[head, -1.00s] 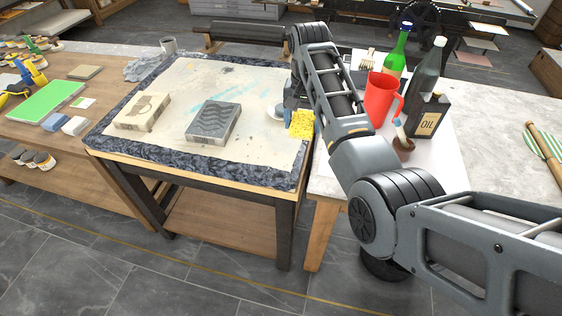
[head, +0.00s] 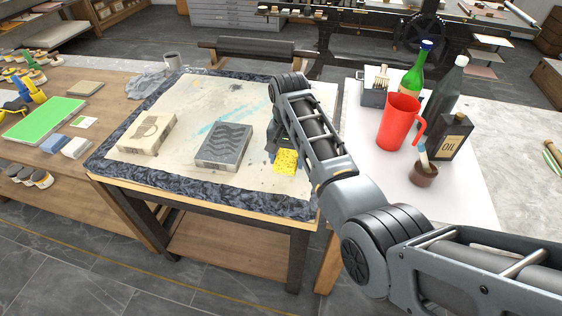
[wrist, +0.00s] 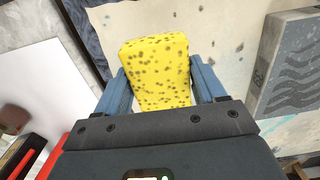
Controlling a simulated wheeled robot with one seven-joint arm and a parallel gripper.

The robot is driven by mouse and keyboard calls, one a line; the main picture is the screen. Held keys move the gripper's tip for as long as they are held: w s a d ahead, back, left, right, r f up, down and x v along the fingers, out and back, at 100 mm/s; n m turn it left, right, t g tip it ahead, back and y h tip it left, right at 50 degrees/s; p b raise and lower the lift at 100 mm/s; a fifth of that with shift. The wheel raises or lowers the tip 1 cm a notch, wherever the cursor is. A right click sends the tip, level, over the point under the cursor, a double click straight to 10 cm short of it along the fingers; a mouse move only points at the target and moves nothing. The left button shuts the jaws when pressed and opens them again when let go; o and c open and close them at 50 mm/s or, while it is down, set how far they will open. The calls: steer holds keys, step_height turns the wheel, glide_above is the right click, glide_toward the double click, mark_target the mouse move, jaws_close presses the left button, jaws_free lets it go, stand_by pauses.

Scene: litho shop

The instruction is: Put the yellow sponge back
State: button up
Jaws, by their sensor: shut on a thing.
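The yellow sponge (head: 286,161) with dark specks is at the right part of the stone-topped table in the head view. In the wrist view the sponge (wrist: 157,72) stands between the two blue fingers of my gripper (wrist: 160,85), which is shut on it. In the head view my gripper (head: 274,150) is partly hidden behind my arm. The sponge is over the stained cream sheet (head: 190,90); I cannot tell whether it touches it.
A grey wavy-patterned block (head: 223,147) and a pale block (head: 147,133) lie left of the sponge. To the right, a red jug (head: 397,122), a green bottle (head: 416,72), an oil can (head: 450,138) and a brown pot (head: 423,174) stand on a white sheet (head: 465,190).

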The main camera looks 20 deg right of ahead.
mark_target(287, 157)
steer(key=shift+f+b, duration=1.7)
steer(key=shift+f, duration=0.25)
steer(key=shift+f, duration=0.1)
steer(key=o, duration=0.9)
steer(key=shift+o, duration=0.2)
step_height(287, 157, up, 12)
steer(key=shift+r, duration=0.15)
